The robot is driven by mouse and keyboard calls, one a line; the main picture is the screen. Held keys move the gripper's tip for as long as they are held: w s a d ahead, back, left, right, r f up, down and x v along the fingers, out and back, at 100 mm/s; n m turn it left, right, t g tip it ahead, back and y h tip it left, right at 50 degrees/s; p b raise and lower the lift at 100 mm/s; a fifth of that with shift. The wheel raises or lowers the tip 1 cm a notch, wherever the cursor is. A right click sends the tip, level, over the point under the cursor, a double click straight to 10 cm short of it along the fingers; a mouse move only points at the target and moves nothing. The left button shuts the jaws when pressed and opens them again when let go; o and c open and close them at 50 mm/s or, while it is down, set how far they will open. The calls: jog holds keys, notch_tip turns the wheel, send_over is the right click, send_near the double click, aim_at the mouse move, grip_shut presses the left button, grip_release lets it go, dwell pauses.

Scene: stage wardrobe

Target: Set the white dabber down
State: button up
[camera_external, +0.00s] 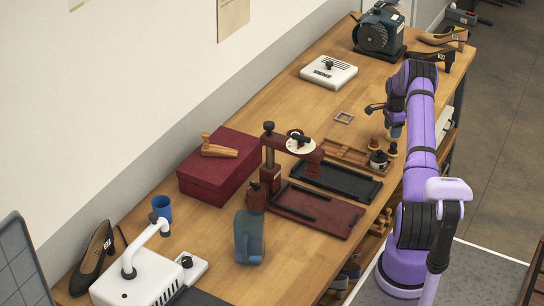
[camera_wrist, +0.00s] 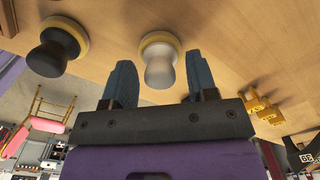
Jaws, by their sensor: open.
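The white dabber (camera_wrist: 160,70) has a pale knob and a yellow-rimmed base. It stands with its base on the wooden bench top in the wrist view. My gripper (camera_wrist: 159,59) is open, with one blue finger on each side of the dabber and visible gaps between. In the external view my gripper (camera_external: 394,131) points down near the bench's right edge, and it largely hides the white dabber there. A dark dabber (camera_wrist: 53,52) of the same shape stands to the left in the wrist view, clear of my fingers.
A red press (camera_external: 270,170) stands farther left. Shoes (camera_external: 430,57) lie at the far end.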

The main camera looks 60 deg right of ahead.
notch_tip(320, 180, up, 12)
jog(key=w+a+r+n+h, duration=0.1)
jog(key=w+a+r+n, duration=0.2)
jog(key=w+a+r, duration=0.35)
jog(key=w+a+r+n, duration=0.3)
jog(key=w+a+r, duration=0.1)
jog(key=a+r, duration=0.6)
jog(key=w+a+r+n+t, duration=0.1)
jog(key=a+r+n, duration=0.1)
jog(key=a+r, duration=0.35)
jog(key=a+r+n, duration=0.2)
jog(key=a, duration=0.6)
jog(key=w+a+r+n+t, duration=0.1)
jog(key=a+r+n, duration=0.1)
jog(key=a+r, duration=0.35)
jog(key=s+a+r+n+t, duration=0.15)
jog(key=s+a+n, duration=0.3)
jog(key=a, duration=0.65)
jog(key=s+a+r+n, duration=0.25)
jog(key=s+a, duration=0.35)
jog(key=a, duration=0.5)
jog(key=s+a+f+n+t, duration=0.1)
jog(key=s+a+f+n, duration=0.1)
jog(key=s+a+n, duration=0.2)
jog(key=s+a+f+n+y, duration=0.1)
jog(key=s+a+f+n, duration=0.1)
jog(key=s+a+n, duration=0.2)
jog(key=s+a, duration=0.3)
jog(key=s, duration=0.4)
jog(key=shift+a+f+t, duration=0.35)
